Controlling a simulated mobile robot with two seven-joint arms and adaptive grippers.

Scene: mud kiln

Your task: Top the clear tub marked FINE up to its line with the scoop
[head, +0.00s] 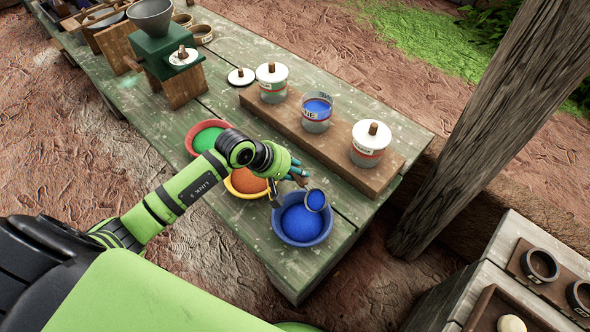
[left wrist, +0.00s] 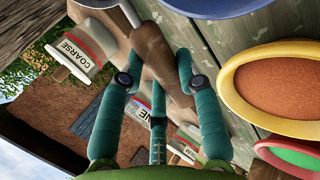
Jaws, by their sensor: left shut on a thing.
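The clear tub marked FINE (head: 317,116) stands lidless on the wooden plank, between two lidded tubs. Blue powder shows inside it; its level against the line is too small to tell. My left gripper (head: 299,178) is shut on the wooden handle of the scoop (head: 315,200). The scoop's round cup is over the right side of the blue bowl (head: 302,240) and shows blue powder inside. In the left wrist view the scoop handle (left wrist: 158,58) runs between the fingers (left wrist: 155,82), and the FINE tub (left wrist: 136,112) is partly hidden behind them. My right gripper is not in view.
A lidded tub (head: 273,83) and the lidded COARSE tub (head: 370,145) flank the FINE tub. A loose lid (head: 241,77) lies left of the plank (head: 340,138). Bowls of orange (head: 247,183) and green (head: 207,137) powder sit under my arm. A post (head: 480,130) stands right.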

